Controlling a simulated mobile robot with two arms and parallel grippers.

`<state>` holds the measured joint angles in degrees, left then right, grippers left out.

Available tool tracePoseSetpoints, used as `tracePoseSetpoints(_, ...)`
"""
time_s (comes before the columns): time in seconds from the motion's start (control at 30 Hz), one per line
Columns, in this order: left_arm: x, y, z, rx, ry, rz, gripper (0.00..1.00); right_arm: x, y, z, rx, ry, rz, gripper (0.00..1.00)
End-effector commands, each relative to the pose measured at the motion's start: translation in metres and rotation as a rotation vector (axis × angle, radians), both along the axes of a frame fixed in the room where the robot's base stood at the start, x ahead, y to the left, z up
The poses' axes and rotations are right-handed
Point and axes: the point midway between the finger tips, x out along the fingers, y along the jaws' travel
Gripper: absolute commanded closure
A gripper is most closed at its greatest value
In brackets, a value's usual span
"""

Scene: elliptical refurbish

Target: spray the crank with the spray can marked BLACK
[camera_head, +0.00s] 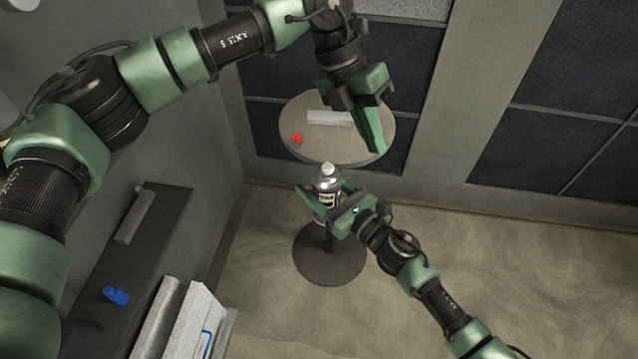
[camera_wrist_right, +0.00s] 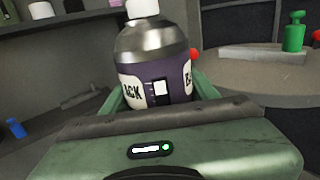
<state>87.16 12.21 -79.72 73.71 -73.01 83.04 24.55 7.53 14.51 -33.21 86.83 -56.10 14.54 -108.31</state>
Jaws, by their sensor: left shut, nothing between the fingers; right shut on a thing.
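The spray can (camera_head: 327,186) has a white cap, a grey shoulder and a dark purple body. Its label partly shows "ACK" in the right wrist view (camera_wrist_right: 155,75). My right gripper (camera_head: 326,199) is shut around the can and holds it roughly upright, in front of the round table's near edge. A pale flat bar (camera_head: 327,117) lies on that table; in the right wrist view a green knob-shaped piece (camera_wrist_right: 293,34) stands at its right end. This looks like the crank, but I cannot be sure. My left gripper (camera_head: 374,140) is shut and empty over the table's right side.
The round grey table (camera_head: 352,150) stands on a dark disc base (camera_head: 310,262). A red ball (camera_head: 297,139) is near its left edge. At left, a dark shelf (camera_head: 165,220) holds a blue object (camera_head: 116,295) and a grey bar (camera_head: 135,215).

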Motion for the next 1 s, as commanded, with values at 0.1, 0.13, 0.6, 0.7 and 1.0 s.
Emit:
tracePoseSetpoints(0.1, 0.010, 0.039, 0.002, 0.229, -0.122, -0.021, 1.00, 0.000, 0.000, 0.001, 0.002, -0.002, 0.001, 0.90)
tracePoseSetpoints(0.13, 0.013, 0.047, 0.003, 0.270, -0.141, -0.022, 1.00, 0.000, 0.000, 0.001, 0.002, -0.002, 0.001, 0.90)
tracePoseSetpoints(0.6, 0.022, 0.077, -0.013, 0.425, -0.217, -0.015, 1.00, 0.000, 0.000, 0.002, 0.002, -0.002, 0.000, 0.90)
tracePoseSetpoints(0.7, 0.022, 0.077, -0.026, 0.425, -0.216, -0.015, 1.00, 0.000, 0.000, 0.002, 0.002, -0.002, 0.001, 0.90)
tracePoseSetpoints(1.0, 0.022, 0.076, -0.052, 0.422, -0.216, -0.015, 1.00, 0.000, 0.000, 0.002, 0.002, -0.002, 0.001, 0.90)
